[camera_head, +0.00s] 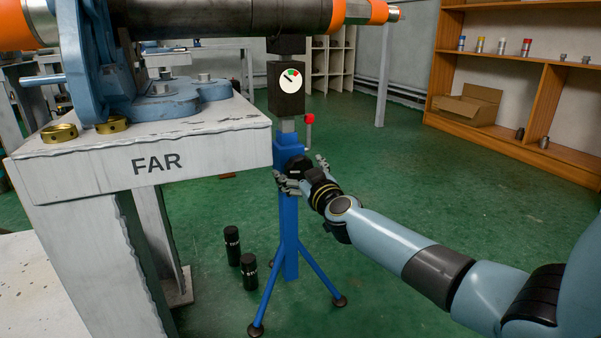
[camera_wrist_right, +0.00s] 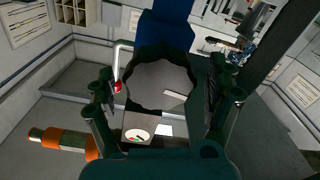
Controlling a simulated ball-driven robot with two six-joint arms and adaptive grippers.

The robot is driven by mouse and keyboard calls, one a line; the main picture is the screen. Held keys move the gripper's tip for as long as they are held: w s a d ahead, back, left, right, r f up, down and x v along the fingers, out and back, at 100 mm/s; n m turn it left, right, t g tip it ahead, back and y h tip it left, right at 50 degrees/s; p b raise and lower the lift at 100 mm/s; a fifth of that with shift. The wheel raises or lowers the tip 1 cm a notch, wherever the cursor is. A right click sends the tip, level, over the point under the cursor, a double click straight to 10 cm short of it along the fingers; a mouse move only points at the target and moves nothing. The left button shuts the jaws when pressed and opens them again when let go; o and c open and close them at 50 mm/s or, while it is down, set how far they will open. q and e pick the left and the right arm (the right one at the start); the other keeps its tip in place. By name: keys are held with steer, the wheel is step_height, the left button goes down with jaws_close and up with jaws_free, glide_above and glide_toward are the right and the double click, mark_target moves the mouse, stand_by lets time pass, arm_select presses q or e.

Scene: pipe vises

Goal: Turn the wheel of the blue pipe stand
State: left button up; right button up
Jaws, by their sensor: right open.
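The blue pipe stand (camera_head: 289,222) stands upright on three splayed legs on the green floor, beside the table marked FAR. Its black wheel (camera_head: 297,165) faces my right arm, partly hidden by the hand. In the right wrist view the dark, scalloped wheel (camera_wrist_right: 160,88) fills the space between the fingers. My right gripper (camera_head: 301,173) is open, one finger on each side of the wheel. I cannot tell whether the fingers touch its rim. The blue post (camera_wrist_right: 166,31) shows beyond the wheel in the wrist view. My left gripper is not in view.
A gauge box (camera_head: 287,88) and a red-knobbed lever (camera_head: 309,122) sit above the wheel. The dark pipe (camera_head: 220,20) runs overhead. The white table (camera_head: 150,158) is close on the left. Two black cylinders (camera_head: 249,271) stand near the legs. Floor on the right is clear.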

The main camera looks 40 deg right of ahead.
steer(key=c, duration=1.2)
steer(key=shift+m, duration=0.3)
